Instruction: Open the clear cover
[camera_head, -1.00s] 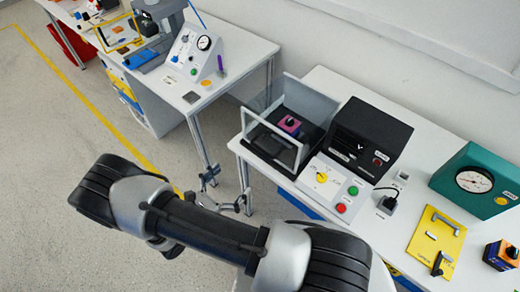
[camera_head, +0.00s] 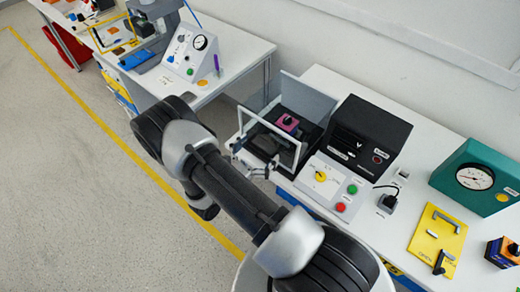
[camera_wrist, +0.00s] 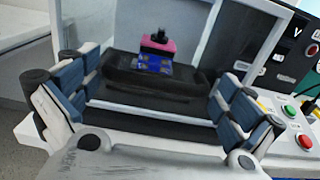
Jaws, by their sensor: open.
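The clear cover (camera_head: 272,125) is a see-through panel with a pale frame, standing upright at the front of a black open-topped bay on the bench. Behind it, inside the bay, sits a pink and blue block with a black knob (camera_head: 287,122); this block also shows in the wrist view (camera_wrist: 155,50). My gripper (camera_head: 254,168) is in front of the cover's lower left part, near the bench's front edge. In the wrist view my gripper (camera_wrist: 157,75) has its fingers wide apart, with nothing held between them. I cannot tell whether it touches the cover.
A black meter box (camera_head: 368,135) stands right of the bay. A sloped panel with a yellow rotary knob (camera_head: 320,175) and green and red buttons is in front of it. A teal gauge box (camera_head: 478,178) and yellow plate (camera_head: 437,240) are farther right. Open floor lies left.

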